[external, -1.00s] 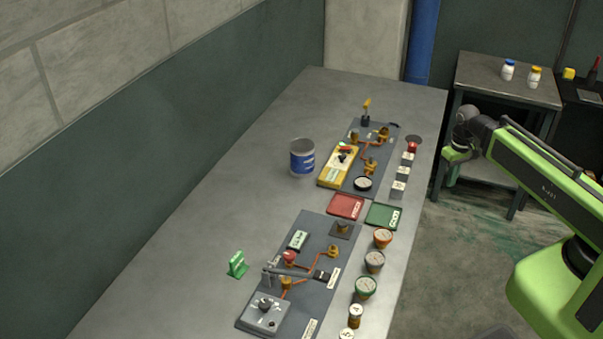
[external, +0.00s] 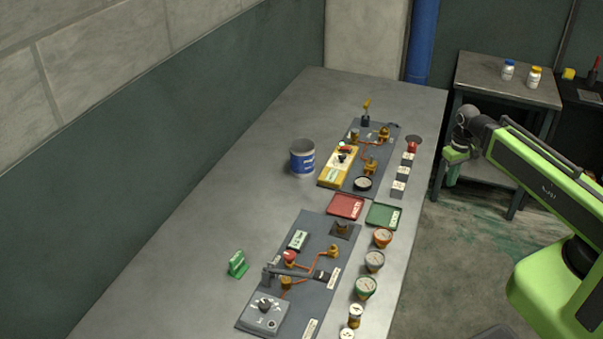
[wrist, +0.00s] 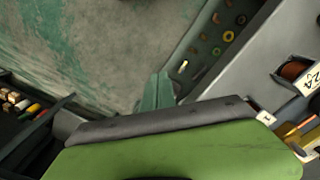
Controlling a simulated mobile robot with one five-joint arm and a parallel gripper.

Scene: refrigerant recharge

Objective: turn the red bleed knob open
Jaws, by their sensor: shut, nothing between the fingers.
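A round red knob (external: 290,257) sits on the near grey panel (external: 318,232) on the long bench, beside copper pipes and a dark lever. A second red-topped piece (external: 412,147) stands at the bench's far right edge; I cannot tell from the picture which one is the bleed knob. My gripper (external: 452,176) is shut and empty, pointing down past the right edge of the bench, well away from both red pieces. In the wrist view my green arm part fills the bottom, and no red knob is recognisable there.
The bench (external: 215,225) is clear on its left side. A small side table (external: 505,88) with bottles stands behind my arm.

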